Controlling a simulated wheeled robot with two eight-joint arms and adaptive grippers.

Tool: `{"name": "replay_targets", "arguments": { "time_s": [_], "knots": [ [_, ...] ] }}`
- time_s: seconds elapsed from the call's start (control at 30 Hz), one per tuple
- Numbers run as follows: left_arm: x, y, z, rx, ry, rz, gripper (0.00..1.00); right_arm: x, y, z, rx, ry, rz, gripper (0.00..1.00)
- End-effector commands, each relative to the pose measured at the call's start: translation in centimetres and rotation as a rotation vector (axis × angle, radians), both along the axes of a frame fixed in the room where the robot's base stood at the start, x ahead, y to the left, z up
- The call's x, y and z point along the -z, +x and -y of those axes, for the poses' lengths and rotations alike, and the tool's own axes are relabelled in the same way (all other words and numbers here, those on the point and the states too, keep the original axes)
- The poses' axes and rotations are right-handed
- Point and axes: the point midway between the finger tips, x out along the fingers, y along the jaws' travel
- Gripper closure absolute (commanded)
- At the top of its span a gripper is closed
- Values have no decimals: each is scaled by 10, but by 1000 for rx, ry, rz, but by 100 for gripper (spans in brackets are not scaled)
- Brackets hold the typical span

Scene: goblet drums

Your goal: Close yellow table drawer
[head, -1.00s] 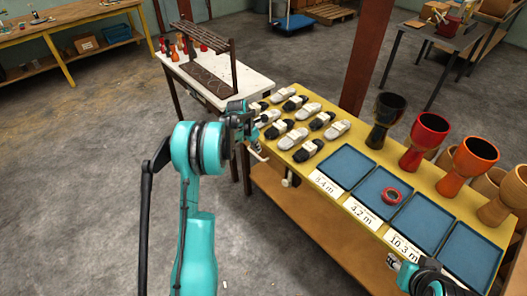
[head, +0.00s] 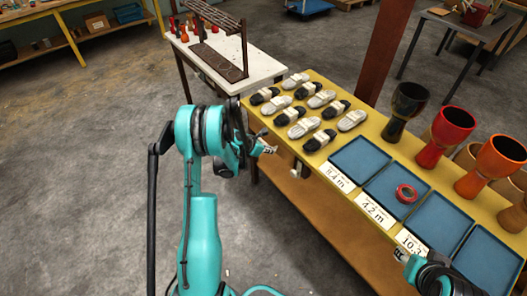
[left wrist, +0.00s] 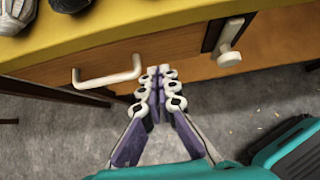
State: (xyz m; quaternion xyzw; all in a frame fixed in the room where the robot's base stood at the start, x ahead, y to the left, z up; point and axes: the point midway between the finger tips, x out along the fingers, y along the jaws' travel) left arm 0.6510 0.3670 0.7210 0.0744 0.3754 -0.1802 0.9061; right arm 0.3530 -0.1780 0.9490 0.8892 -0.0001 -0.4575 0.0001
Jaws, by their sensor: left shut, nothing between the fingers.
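The yellow table (head: 345,105) runs along the right of the head view. In the left wrist view, a wooden drawer front (left wrist: 165,45) sits under its yellow top (left wrist: 130,18). It carries a white bar handle (left wrist: 108,80). How far the drawer stands out cannot be told. My left gripper (head: 268,149) is at the table's near side; in the wrist view its shut, empty fingertips (left wrist: 157,75) are just right of the handle, seemingly apart from it. My right gripper (head: 402,256) is at the lower right, its fingers unclear.
A white table (head: 245,55) with a dark rack is behind my left arm. Grey floor (head: 90,180) is free at left.

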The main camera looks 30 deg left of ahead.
Motion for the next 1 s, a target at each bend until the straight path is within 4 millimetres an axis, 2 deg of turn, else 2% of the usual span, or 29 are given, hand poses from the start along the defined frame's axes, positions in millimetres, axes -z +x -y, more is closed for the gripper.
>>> {"name": "replay_targets", "arguments": {
  "time_s": [0.07, 0.3, 0.8, 1.0],
  "knots": [
    [15, 11, 5, 3, 1, 1, 100, 9, 0, 0, 0, 0, 0, 60],
    [12, 40, 17, 1, 0, 0, 100, 20, 0, 0, 0, 0, 0, 60],
    [10, 48, 20, 0, 0, 0, 100, 21, 0, 0, 0, 0, 0, 60],
    [9, 70, 29, 1, -1, 3, 100, 21, 0, 0, 0, 0, 0, 60]
  ]
}}
